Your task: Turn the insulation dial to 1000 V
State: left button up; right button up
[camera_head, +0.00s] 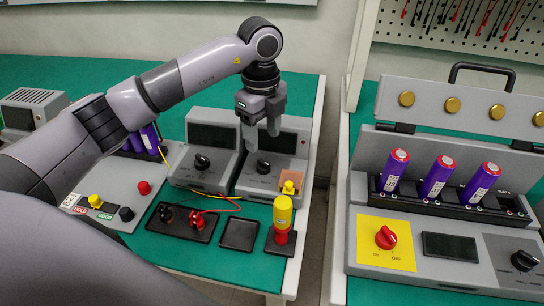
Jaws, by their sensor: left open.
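My left gripper (262,136) reaches in from the left and points down, with its two fingers apart and nothing seen between them. It is over the right-hand grey meter (243,185) of two that stand side by side on the green bench. This meter has a dark screen and a black dial (263,167) just below the fingertips; I cannot tell whether they touch it. The left-hand meter (190,178) has a similar black dial (202,162). I cannot read any dial marking, so which one is the insulation dial is not certain. My right gripper is not in view.
A yellow button (289,187) sits beside the right-hand meter's dial. A yellow-and-red tool (282,220) stands in front, near a black tray (239,235) and probe leads (197,218). At right, a grey case holds purple cells (438,177) and a red switch (386,237).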

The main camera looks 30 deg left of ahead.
aim_at(263, 161)
pick_arm(q)
jog(key=shift+f, duration=3.55)
jog(key=c, duration=1)
